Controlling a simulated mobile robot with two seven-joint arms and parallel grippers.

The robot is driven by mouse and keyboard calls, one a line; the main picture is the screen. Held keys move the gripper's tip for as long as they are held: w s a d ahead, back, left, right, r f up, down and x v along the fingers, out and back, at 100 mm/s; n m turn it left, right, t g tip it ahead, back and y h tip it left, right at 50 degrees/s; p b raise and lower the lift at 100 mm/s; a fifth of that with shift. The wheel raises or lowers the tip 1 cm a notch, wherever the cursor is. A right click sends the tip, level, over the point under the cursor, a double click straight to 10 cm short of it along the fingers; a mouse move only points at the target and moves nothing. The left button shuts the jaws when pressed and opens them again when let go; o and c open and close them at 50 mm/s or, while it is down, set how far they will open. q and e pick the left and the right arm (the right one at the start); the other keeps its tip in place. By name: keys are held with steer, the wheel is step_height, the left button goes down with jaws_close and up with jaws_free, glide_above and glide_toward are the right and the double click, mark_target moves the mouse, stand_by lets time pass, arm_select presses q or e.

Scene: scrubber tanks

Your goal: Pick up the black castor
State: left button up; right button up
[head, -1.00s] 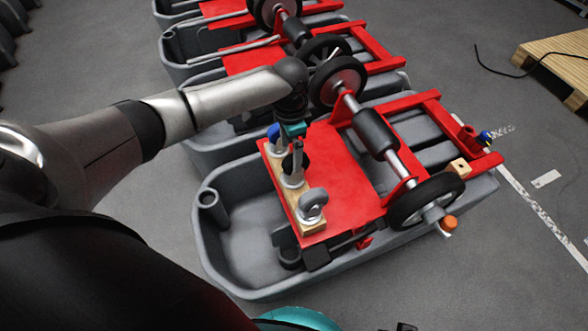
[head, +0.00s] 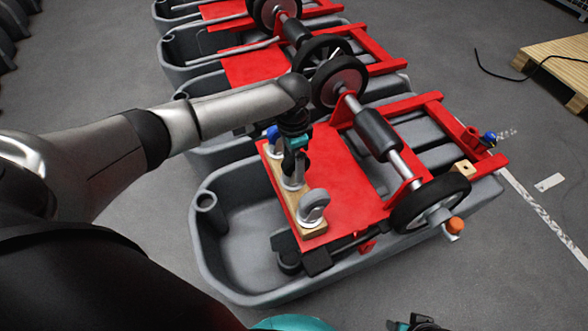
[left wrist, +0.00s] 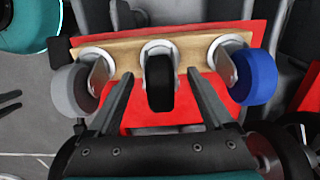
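The black castor (left wrist: 159,80) is the middle one of three on a wooden strip (left wrist: 190,48), with its wheel toward the wrist camera. In the left wrist view, my left gripper (left wrist: 160,82) is open, with one finger on each side of the black wheel and gaps between. In the head view, my left gripper (head: 295,160) is over the middle of the strip and largely hides the black castor. The grey castor (left wrist: 74,90) and the blue castor (left wrist: 254,76) flank it. My right gripper (head: 415,325) is partly in view at the bottom edge; its separate fingertips show in the left wrist view (left wrist: 10,101).
The strip lies on a red plate (head: 345,195) with a roller and wheels, on a grey tank (head: 215,250). Similar tanks stand behind. A wooden pallet (head: 560,60) and a black cable (head: 500,72) are at the upper right.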

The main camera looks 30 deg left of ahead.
arm_select(q)
jaws_close()
stand_by(0.5)
